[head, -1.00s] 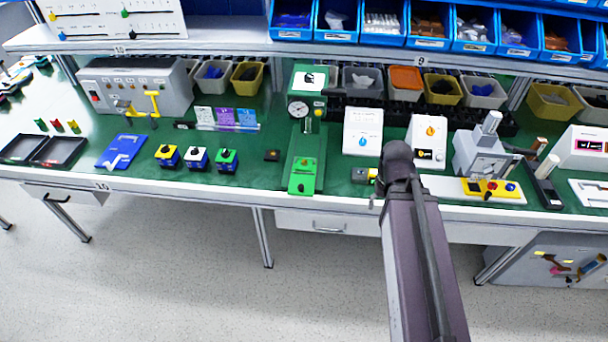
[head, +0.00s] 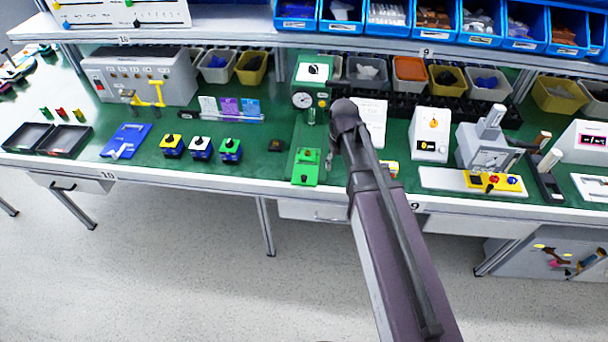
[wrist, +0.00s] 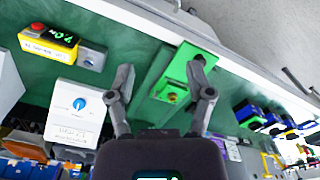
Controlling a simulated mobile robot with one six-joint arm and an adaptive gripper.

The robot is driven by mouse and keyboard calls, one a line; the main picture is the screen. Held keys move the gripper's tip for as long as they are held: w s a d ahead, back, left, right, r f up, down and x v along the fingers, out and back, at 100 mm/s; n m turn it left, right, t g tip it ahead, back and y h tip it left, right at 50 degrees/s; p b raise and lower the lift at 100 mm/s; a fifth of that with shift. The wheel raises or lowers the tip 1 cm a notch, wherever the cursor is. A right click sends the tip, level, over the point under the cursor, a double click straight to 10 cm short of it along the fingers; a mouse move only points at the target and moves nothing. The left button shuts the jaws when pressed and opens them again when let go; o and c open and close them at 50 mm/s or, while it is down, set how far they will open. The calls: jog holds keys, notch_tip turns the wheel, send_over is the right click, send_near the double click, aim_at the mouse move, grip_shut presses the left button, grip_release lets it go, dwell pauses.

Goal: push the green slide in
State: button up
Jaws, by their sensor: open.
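The green slide (head: 306,167) is a flat green plate with a dark knob, at the front end of a green track on the bench, near the front edge. It also shows in the wrist view (wrist: 188,72), at the upper middle. Behind it stands a green unit with a round gauge (head: 302,99). My gripper (wrist: 166,84) is open and empty. In the wrist view its two fingers are spread, with the slide between and beyond them, the right finger overlapping its edge. In the head view my arm hides most of the gripper; I cannot tell whether it touches the slide.
A white box with a blue dial (wrist: 79,103) stands beside the track, with a yellow-and-black device (wrist: 48,40) near it. Several small switch blocks (head: 200,147) stand left of the slide. Bins line the back.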

aim_at(304, 176)
jog(key=w+a+n, duration=0.3)
jog(key=w+a, duration=0.1)
jog(key=a, duration=0.6)
jog(key=shift+w+a+r+p, duration=0.25)
jog(key=shift+r+p, duration=0.1)
jog(key=shift+r, duration=0.1)
jog(key=shift+f, duration=0.15)
notch_tip(304, 176, down, 14)
jog(key=b, duration=1.3)
jog(key=shift+r+b, duration=0.25)
jog(key=shift+b, duration=0.15)
grip_shut()
